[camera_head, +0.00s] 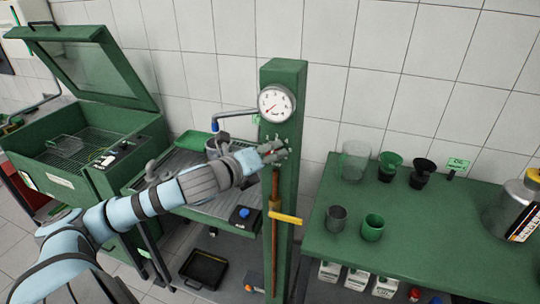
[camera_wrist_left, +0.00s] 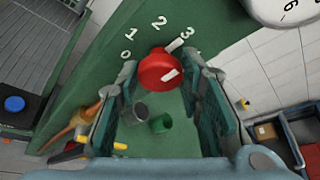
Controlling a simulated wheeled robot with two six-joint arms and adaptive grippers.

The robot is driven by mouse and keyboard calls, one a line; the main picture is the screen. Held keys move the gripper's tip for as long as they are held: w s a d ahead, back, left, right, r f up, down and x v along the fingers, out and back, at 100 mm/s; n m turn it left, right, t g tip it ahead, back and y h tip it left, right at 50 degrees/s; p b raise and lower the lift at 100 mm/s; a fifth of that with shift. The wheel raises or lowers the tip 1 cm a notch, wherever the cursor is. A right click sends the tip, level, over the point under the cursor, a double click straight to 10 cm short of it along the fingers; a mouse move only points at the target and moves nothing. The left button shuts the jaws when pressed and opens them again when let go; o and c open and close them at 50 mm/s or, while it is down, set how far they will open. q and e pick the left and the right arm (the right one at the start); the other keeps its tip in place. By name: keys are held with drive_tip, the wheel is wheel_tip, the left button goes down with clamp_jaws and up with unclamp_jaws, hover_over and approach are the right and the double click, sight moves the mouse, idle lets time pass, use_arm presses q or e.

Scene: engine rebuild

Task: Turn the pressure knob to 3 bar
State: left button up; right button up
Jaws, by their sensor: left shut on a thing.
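The red pressure knob (camera_wrist_left: 161,69) sits on the green post (camera_head: 286,95), with a printed scale around it in the left wrist view. A white pointer (camera_wrist_left: 176,45) at its edge points at or very near the 3. My left gripper (camera_head: 274,151) reaches the post from the left. In the left wrist view its fingers (camera_wrist_left: 163,88) are on either side of the knob, closed on it. In the head view the gripper hides the knob. The round white gauge (camera_head: 277,103) is above, its red needle pointing to the lower left. My right gripper is not in view.
A yellow-handled valve (camera_head: 286,218) on a copper pipe is below the gripper. A green bench (camera_head: 419,242) with cups and funnels stands right. A steel tray table (camera_head: 215,205) and an open green cabinet (camera_head: 85,145) stand left.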

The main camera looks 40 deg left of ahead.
use_arm(q)
drive_tip(key=shift+f, duration=0.1)
drive_tip(key=o, duration=1.2)
drive_tip(key=shift+c, duration=0.2)
